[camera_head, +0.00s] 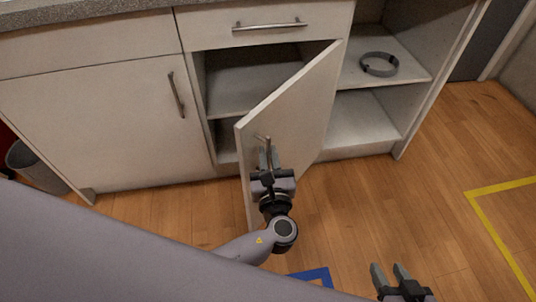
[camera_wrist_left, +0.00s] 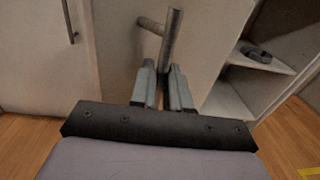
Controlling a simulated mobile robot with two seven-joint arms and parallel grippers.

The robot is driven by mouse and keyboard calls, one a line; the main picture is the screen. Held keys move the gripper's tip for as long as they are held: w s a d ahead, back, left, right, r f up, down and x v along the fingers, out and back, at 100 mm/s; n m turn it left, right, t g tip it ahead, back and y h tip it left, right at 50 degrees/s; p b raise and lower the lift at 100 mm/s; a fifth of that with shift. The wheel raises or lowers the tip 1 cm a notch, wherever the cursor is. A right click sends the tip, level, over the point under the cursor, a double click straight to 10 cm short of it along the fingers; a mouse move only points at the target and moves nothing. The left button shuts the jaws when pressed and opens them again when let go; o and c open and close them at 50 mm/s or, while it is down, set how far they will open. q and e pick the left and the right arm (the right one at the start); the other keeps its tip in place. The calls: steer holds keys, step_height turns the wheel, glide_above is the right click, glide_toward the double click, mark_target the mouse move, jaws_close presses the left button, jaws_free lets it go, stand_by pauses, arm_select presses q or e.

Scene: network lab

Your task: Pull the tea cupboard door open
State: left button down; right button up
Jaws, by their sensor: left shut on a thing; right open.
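The tea cupboard door (camera_head: 300,108) stands partly open in the head view, swung out from its hinge side on the right. The cupboard inside, with a shelf (camera_head: 255,88), shows to its left. My left gripper (camera_head: 268,158) is shut on the door's bar handle (camera_head: 262,140). In the left wrist view the handle (camera_wrist_left: 172,38) rises from between the fingers (camera_wrist_left: 162,85), with the door face (camera_wrist_left: 115,45) behind it. My right gripper (camera_head: 391,275) is open and empty, low over the floor at the bottom right of the head view.
A closed cupboard door (camera_head: 100,125) is at the left, and a closed drawer (camera_head: 225,22) sits above the opening. Open shelves (camera_head: 365,115) at the right hold a grey ring (camera_head: 379,64). A bin (camera_head: 35,165) stands far left. The wooden floor (camera_head: 405,200) in front is clear.

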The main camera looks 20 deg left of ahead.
arm_select(q)
steer(key=shift+d+r, duration=0.2)
steer(key=shift+d, duration=0.65)
arm_select(e)
steer(key=shift+s+d+f, duration=0.2)
steer(key=shift+s+d, duration=0.1)
steer(key=shift+d, duration=0.45)
steer(key=shift+r, duration=0.1)
arm_select(q)
steer(key=c, duration=1.4)
jaws_free()
steer(key=shift+c, duration=0.2)
steer(key=shift+o, duration=0.5)
steer(key=shift+w+f, duration=0.1)
steer(key=shift+f, duration=0.05)
arm_select(e)
steer(key=shift+w, duration=0.1)
steer(key=shift+r, duration=0.1)
